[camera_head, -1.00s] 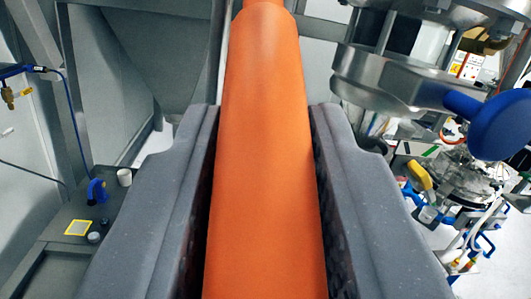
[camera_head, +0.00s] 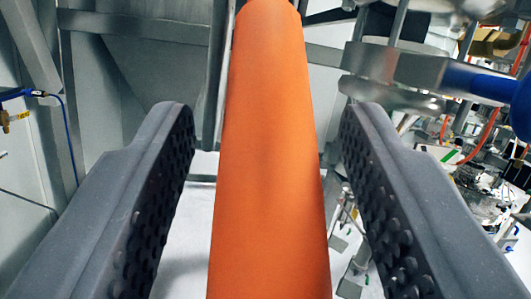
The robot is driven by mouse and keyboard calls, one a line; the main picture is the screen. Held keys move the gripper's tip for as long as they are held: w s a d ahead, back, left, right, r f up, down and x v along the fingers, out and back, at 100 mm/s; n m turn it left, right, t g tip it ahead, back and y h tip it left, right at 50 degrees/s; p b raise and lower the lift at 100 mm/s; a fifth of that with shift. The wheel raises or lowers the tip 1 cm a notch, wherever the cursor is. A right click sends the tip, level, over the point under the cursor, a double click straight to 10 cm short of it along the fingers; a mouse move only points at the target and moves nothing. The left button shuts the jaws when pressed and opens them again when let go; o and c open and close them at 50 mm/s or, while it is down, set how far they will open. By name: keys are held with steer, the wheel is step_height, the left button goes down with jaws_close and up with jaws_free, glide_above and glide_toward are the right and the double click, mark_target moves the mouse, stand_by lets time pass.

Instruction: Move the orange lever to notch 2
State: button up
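The orange lever (camera_head: 268,150) runs from the bottom edge up to the top of the view, close to my camera. My gripper (camera_head: 268,125) is open, with one dark grey finger on each side of the lever. A clear gap shows between the lever and each finger's studded inner pad. The lever's upper end narrows at the top edge. The notches are not in view.
A metal flange assembly (camera_head: 395,70) with a blue handle (camera_head: 485,85) stands at the upper right. Grey metal framing and panels (camera_head: 130,65) fill the left and back. Pale floor (camera_head: 190,240) shows below, and cluttered equipment lies at the right.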

steer(key=shift+s, duration=0.15)
steer(key=shift+s+d+f+b, duration=0.1)
steer(key=shift+s+f+b, duration=0.25)
steer(key=shift+s, duration=0.25)
steer(key=b+v, duration=0.2)
steer(key=v, duration=1)
steer(key=shift+b, duration=0.3)
steer(key=shift+s+r, duration=0.1)
steer(key=shift+c, duration=0.4)
